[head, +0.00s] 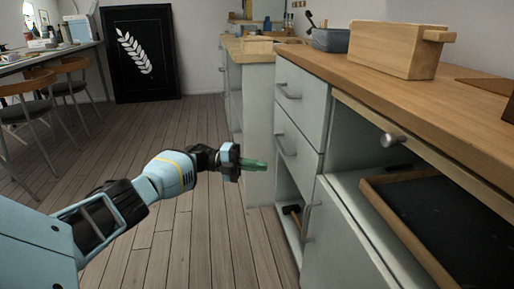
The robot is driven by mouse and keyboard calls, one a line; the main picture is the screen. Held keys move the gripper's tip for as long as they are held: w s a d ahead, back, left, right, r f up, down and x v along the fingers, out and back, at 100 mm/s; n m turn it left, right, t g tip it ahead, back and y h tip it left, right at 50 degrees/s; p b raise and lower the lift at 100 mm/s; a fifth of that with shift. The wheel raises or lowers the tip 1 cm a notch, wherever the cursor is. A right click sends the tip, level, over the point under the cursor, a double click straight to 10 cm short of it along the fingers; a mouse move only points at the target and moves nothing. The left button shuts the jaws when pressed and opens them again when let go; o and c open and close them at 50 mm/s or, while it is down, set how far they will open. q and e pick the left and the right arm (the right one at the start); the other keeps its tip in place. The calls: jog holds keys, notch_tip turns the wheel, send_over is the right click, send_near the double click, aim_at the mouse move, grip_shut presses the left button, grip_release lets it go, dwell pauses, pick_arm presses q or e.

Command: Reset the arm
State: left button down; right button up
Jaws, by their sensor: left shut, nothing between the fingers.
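My left arm reaches in from the lower left, with blue links and black joints. Its gripper (254,165) has green fingers that are shut with nothing between them. It is held above the wooden floor (190,235), pointing right toward the grey cabinet (297,125) and apart from it as far as I can tell. My right gripper is not in view.
The cabinet has a wooden top with a wooden box (392,50) and a grey-blue bin (331,40). An open drawer (405,225) with a dark bottom juts out at the right. A hammer (293,215) lies in a lower compartment. Chairs (68,80) stand at the left. The middle floor is clear.

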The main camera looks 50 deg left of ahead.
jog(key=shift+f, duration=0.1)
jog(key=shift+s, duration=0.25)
